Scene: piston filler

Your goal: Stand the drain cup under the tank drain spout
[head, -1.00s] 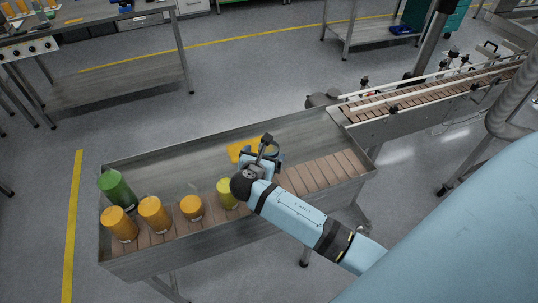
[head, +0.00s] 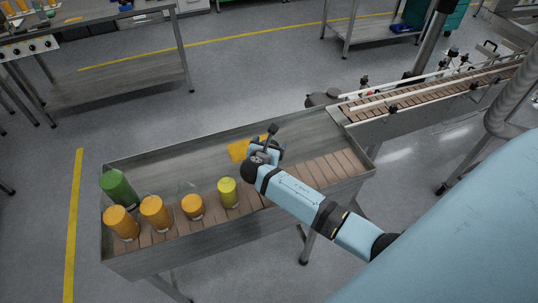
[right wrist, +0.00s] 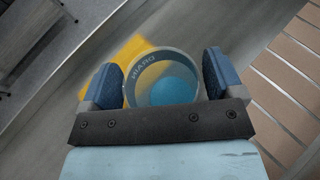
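A clear round cup (right wrist: 166,62) with lettering on its rim, apparently the drain cup, sits between the blue fingers of my right gripper (right wrist: 163,82). Both fingers appear to touch its sides, and something blue shows in or through it. In the head view my right gripper (head: 273,152) is over the right half of the metal tray table, and the arm and hand mostly hide the cup. I cannot tell whether the cup is clear of the surface. I cannot make out the tank drain spout. My left gripper is not in view.
Several orange bottles (head: 156,212), a green bottle (head: 117,188) and a yellow-green one (head: 228,193) stand along the tray table's (head: 175,252) front. A yellow cloth (head: 238,150) lies beside my gripper. A railed conveyor (head: 430,92) runs off to the upper right.

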